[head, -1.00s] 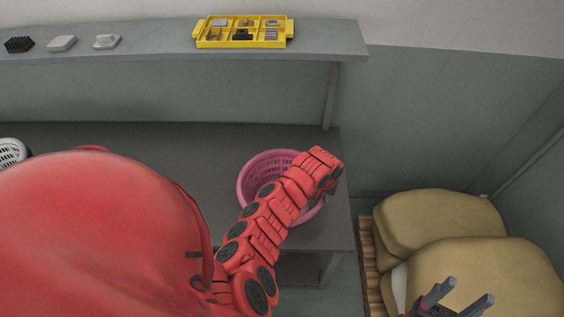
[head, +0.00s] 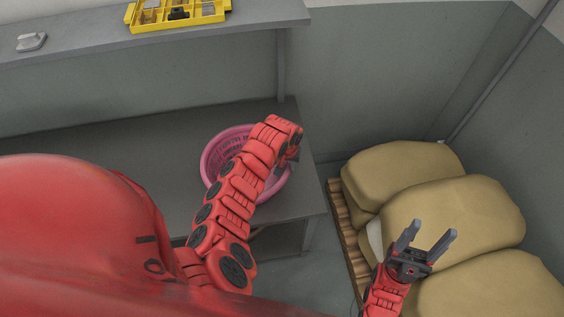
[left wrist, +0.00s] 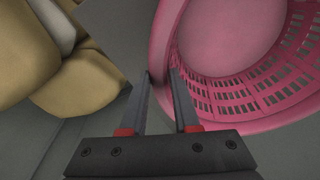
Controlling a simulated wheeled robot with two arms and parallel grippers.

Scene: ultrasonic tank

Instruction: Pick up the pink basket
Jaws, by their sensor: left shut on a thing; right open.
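The pink basket (head: 215,160) stands near the right end of the grey lower table in the head view, partly covered by my left arm. My left gripper is at the basket's right side, its fingers mostly hidden there by the wrist. In the left wrist view, the basket (left wrist: 240,97) fills the upper right, and my left gripper (left wrist: 160,78) is shut on its rim, one finger inside and one outside. My right gripper (head: 430,240) is open and empty at the lower right of the head view, above the sacks.
Tan sacks (head: 450,215) lie piled on a wooden pallet (head: 345,225) right of the table (head: 140,140). A shelf (head: 255,17) above the table holds a yellow compartment tray (head: 178,14) and a pale grey item (head: 31,42). Grey floor shows between table and pallet.

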